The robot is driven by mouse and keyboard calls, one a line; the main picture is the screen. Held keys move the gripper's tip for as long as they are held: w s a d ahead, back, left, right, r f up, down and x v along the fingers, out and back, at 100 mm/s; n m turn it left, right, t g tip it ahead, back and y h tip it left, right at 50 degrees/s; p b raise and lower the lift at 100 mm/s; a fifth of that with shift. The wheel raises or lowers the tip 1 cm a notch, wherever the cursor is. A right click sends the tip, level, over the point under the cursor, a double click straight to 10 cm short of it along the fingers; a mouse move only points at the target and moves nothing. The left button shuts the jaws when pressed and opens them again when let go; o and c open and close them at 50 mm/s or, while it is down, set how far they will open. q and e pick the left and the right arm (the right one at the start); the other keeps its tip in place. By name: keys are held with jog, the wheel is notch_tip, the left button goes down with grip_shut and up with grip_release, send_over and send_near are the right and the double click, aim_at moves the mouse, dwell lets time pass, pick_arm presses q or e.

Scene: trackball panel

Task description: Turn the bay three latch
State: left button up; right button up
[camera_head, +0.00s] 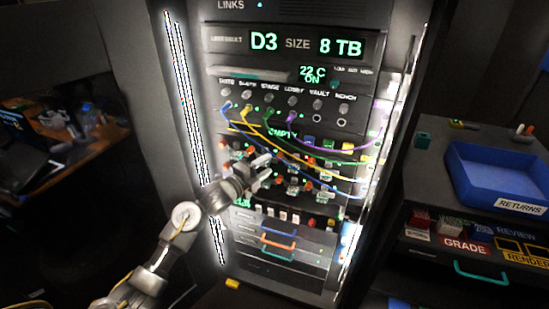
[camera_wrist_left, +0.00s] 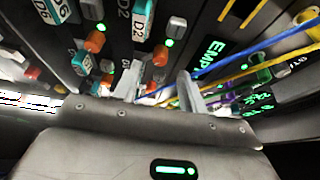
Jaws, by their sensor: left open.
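A tall dark rack (camera_head: 290,95) holds rows of drive bays in its middle, with orange-red knobs, grey buttons and green lights. In the left wrist view, an orange knob (camera_wrist_left: 160,55) and a tag reading D2 (camera_wrist_left: 141,22) show just beyond my fingers. Another orange knob (camera_wrist_left: 95,41) is to their left. I cannot read a bay three tag, so I cannot tell which knob is its latch. My left gripper (camera_head: 266,168) is open in front of the bays; its fingers also show in the left wrist view (camera_wrist_left: 160,86). My right gripper is not in view.
Blue, yellow and purple cables (camera_head: 320,160) hang across the rack front close to the gripper. A display (camera_head: 290,44) above reads D3, size 8 TB. A blue returns tray (camera_head: 495,172) stands on a cabinet at right. A desk (camera_head: 60,150) is at left.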

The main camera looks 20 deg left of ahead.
aim_at(277, 158)
pick_arm(q)
jog(key=shift+p+x, duration=0.35)
jog(key=shift+x, duration=2.05)
grip_shut()
